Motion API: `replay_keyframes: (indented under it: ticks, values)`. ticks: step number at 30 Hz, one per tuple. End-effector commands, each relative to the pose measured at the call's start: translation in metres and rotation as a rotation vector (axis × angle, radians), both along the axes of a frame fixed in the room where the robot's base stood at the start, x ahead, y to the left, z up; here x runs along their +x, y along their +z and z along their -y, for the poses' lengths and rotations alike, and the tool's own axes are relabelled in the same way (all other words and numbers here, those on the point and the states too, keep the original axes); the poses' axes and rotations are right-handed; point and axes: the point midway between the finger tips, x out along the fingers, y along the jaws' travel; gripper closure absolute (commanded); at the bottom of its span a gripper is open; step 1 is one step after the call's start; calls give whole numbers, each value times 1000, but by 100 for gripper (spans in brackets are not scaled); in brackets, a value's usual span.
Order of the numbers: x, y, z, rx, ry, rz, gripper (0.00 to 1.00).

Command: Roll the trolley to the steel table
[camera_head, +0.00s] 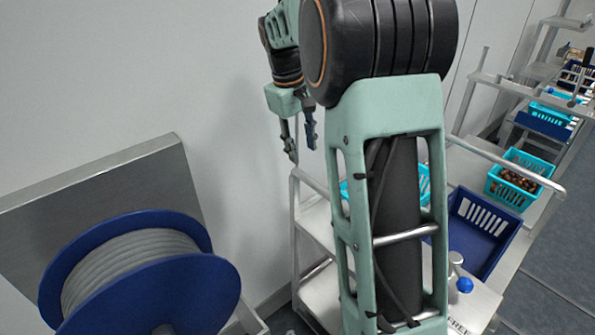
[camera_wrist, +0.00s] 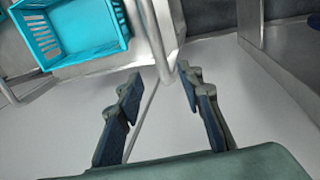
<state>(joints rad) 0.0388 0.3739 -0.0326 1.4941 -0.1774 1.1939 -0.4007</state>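The trolley is a pale metal frame with upright posts and shelves (camera_head: 315,222), partly hidden behind my arm in the head view. A metal post (camera_wrist: 157,42) of a frame, probably the trolley's, stands just beyond my fingertips in the wrist view. My gripper (camera_head: 301,152) points down near the tubular rail at the frame's left end. In the wrist view my gripper (camera_wrist: 160,76) is open, its two fingers apart with nothing held between them. I cannot tell whether it touches the rail. I cannot identify the steel table with certainty.
A blue cable reel (camera_head: 205,290) stands at lower left before a grey metal panel (camera_head: 100,185). A turquoise basket of dates (camera_head: 497,190) and a blue crate (camera_head: 455,235) sit at right. A turquoise basket (camera_wrist: 45,40) shows in the wrist view. Dark floor (camera_head: 560,240) lies clear at right.

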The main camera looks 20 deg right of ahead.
Motion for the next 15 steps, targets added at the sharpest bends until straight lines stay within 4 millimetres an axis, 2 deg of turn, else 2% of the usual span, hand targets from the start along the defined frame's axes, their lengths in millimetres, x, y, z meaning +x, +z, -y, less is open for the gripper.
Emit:
replay_keyframes:
  ticks: [9,15]
  values:
    - [3,-56,10,1,-2,-3,66]
    - [6,-86,16,0,-2,0,66]
